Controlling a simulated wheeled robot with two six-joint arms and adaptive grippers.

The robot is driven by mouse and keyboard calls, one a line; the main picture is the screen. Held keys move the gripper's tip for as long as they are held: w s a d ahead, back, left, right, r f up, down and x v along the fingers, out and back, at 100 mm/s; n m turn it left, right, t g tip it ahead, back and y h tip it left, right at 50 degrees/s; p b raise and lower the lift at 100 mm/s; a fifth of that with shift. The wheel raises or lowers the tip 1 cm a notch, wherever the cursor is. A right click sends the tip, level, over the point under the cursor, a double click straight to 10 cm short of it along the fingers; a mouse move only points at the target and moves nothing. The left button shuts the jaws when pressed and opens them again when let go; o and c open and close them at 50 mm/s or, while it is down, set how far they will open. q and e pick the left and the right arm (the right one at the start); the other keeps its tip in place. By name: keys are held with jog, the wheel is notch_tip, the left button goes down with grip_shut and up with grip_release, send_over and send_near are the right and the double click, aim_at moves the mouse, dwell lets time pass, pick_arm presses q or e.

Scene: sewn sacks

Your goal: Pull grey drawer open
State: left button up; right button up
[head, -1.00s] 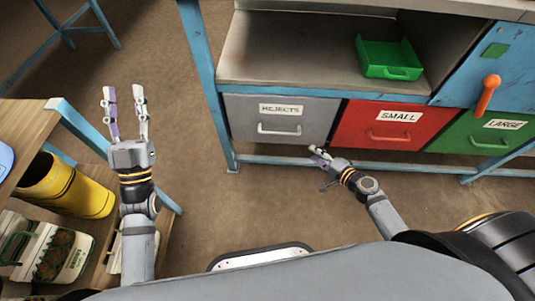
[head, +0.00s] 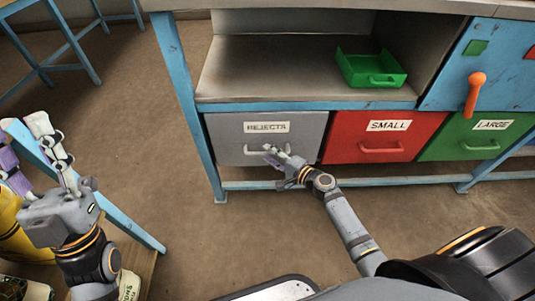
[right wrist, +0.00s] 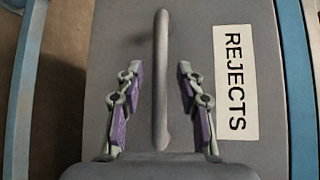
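The grey drawer (head: 228,129) with a REJECTS label is closed at the left of the drawer row under the bench. Its bar handle (right wrist: 161,80) runs upright through the middle of the right wrist view. My right gripper (head: 272,152) is at the drawer front, partly covering the handle in the head view. In the right wrist view its two purple-padded fingers (right wrist: 157,80) stand apart on either side of the handle, with gaps showing to both. My left gripper (head: 25,150) is open and empty at the left, away from the drawer.
A red SMALL drawer (head: 350,127) and a green LARGE drawer (head: 450,140) sit to the right, both closed. A green tray (head: 370,68) stands on the shelf above. A blue bench leg (head: 182,95) rises left of the grey drawer. The floor in front is clear.

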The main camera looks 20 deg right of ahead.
jog(key=shift+x, duration=0.75)
grip_shut()
